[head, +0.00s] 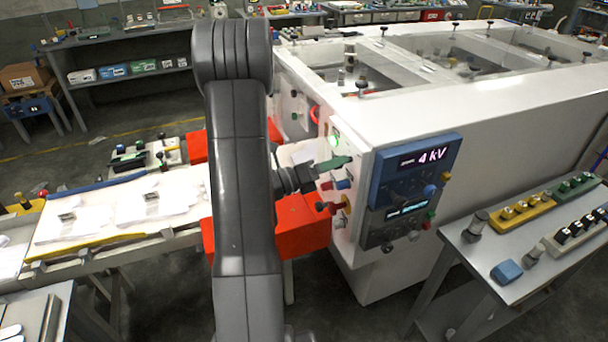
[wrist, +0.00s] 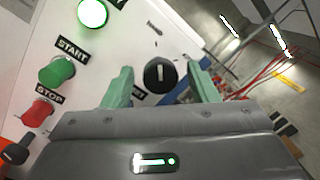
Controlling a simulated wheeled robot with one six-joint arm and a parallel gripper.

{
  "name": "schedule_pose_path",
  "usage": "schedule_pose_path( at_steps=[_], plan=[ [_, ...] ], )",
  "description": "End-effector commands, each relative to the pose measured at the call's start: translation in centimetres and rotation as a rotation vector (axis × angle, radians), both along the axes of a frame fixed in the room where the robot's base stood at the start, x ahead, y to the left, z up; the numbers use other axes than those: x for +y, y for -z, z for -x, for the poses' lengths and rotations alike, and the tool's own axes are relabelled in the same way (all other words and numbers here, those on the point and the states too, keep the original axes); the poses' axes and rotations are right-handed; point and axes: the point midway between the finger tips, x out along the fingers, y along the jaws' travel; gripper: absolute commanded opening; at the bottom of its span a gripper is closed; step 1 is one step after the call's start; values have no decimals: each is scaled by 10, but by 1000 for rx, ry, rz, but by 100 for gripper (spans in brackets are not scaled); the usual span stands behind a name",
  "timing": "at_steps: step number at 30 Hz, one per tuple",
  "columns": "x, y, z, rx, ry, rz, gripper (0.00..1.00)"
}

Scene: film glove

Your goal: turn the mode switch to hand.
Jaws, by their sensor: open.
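The mode switch (wrist: 160,76), a round black knob with a short white pointer line, is on the white panel in the wrist view. Its pointer stands about upright in that picture. My gripper (wrist: 160,70) is open, with one green finger on each side of the knob; I cannot tell whether either finger touches it. A small dark label above the knob is too blurred to read, and another below it is partly covered by the left finger. In the head view, my gripper (head: 338,163) is at the machine's white end panel, and I cannot make out the knob there.
A green START button (wrist: 57,71), a red STOP button (wrist: 38,112) and a lit green lamp (wrist: 92,12) are left of the knob. A blue control box (head: 415,168) reading 4 kV is on the adjoining face. A side table (head: 510,250) stands at right.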

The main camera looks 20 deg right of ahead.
Motion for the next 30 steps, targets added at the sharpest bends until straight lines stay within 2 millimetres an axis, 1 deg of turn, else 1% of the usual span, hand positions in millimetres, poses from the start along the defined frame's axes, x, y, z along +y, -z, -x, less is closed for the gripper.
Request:
schedule_pose_path(
  at_steps=[1, 9, 21, 24, 30],
  plan=[
    [8, 2, -1, 0, -5, 1, 53],
    [48, 8, 3, 1, -6, 1, 53],
    [104, 14, 8, 2, -5, -1, 53],
    [113, 15, 8, 1, -4, 0, 53],
    [123, 16, 10, 1, -2, -1, 53]
  ],
)
